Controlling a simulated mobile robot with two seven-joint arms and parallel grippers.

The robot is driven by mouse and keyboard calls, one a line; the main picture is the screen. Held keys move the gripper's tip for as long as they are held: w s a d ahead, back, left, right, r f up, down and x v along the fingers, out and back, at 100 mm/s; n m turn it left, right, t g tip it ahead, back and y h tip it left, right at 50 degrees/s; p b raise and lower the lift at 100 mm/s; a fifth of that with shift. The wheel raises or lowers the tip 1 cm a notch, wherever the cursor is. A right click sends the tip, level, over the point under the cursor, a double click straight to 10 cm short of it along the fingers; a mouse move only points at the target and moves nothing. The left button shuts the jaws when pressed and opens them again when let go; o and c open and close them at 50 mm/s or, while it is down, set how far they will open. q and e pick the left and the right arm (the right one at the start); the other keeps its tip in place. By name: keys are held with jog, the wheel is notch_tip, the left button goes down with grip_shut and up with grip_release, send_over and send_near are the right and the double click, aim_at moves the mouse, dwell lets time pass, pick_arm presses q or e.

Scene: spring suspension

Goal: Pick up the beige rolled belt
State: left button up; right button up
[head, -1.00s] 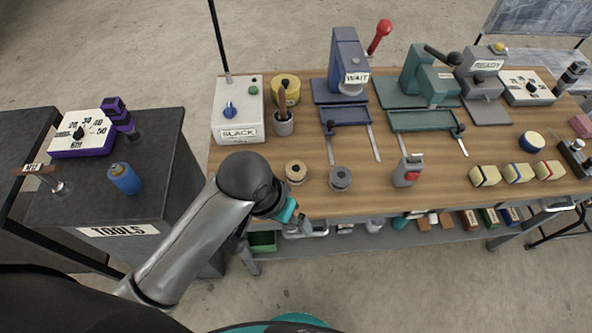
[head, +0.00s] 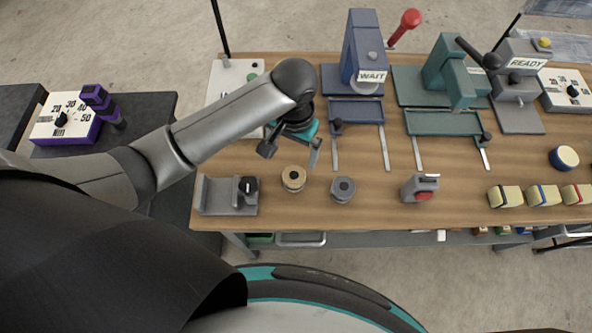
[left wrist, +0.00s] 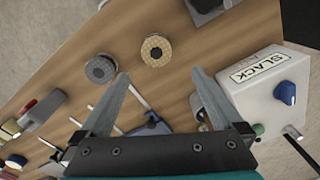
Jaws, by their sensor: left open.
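The beige rolled belt (head: 293,178) stands on the wooden bench near its front edge, with a dark hole in its centre. In the left wrist view the belt (left wrist: 156,50) lies just beyond the gap between the fingertips. My left gripper (head: 290,154) is open and empty above the bench, slightly behind the belt in the head view. The open fingers (left wrist: 160,76) also show in the left wrist view and appear apart from the belt. A similar grey roll (head: 343,189) stands right of the belt. My right gripper is out of view.
A grey bracket with a black knob (head: 226,195) stands left of the belt. The white SLACK box (left wrist: 270,92) is close to the gripper. A blue WAIT press (head: 363,60) stands behind. A grey and red item (head: 420,188) lies to the right.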

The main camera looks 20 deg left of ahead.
aim_at(294, 176)
pick_arm(q)
notch_tip(294, 176, down, 7)
jog(key=shift+s+r+b, duration=0.15)
jog(key=shift+r+b, duration=0.05)
jog(key=shift+b, duration=0.45)
jog(key=shift+f, duration=0.45)
jog(key=f, duration=0.2)
jog(key=f+b, duration=0.1)
jog(key=f, duration=0.2)
jog(key=shift+s+d, duration=0.15)
jog(key=shift+d, duration=0.05)
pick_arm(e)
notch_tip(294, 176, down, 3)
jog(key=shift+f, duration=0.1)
pick_arm(q)
jog(key=shift+c, duration=0.2)
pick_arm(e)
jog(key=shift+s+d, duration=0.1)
pick_arm(q)
jog(key=shift+r, duration=0.1)
jog(key=c, duration=1.4)
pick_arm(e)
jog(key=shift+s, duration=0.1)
